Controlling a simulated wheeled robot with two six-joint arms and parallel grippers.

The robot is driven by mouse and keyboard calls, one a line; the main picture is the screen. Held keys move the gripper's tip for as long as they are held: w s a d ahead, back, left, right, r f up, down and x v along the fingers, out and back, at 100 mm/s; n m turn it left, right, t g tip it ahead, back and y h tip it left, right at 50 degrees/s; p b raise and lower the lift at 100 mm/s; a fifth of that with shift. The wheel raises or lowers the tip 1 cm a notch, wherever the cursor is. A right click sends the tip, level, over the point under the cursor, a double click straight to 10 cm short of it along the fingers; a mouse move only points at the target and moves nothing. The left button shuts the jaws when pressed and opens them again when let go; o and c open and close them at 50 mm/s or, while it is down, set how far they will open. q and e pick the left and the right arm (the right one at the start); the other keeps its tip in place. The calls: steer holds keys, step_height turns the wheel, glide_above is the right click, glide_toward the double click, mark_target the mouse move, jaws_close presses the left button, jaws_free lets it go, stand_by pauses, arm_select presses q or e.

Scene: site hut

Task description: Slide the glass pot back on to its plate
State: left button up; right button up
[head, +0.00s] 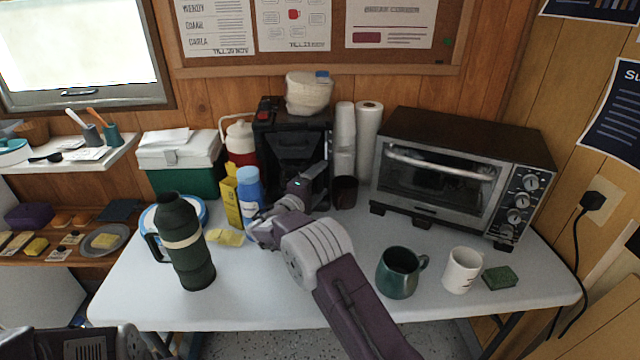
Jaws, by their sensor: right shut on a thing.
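The black coffee machine (265,125) stands at the back of the table, against the wall. The dark glass pot (296,160) shows only in part in the machine's front opening, behind my gripper. My right gripper (314,172) reaches in from the front and is shut on the pot, seemingly at its handle; the fingertips are hard to make out against the dark machine. The plate under the pot is hidden by my wrist and arm, so I cannot tell how the pot sits on it. My left gripper is not in view.
Right of the machine are stacked cups (345,140), a paper roll (368,135), a small dark cup (345,191) and a toaster oven (455,170). A blue bottle (249,187) and a dark flask (184,245) stand left. Green (399,272) and white (462,270) mugs stand front right.

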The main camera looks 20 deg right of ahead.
steer(key=shift+f+b, duration=0.25)
steer(key=shift+b, duration=0.1)
stand_by(0.5)
steer(key=o, duration=2.1)
steer(key=shift+s+a, duration=0.1)
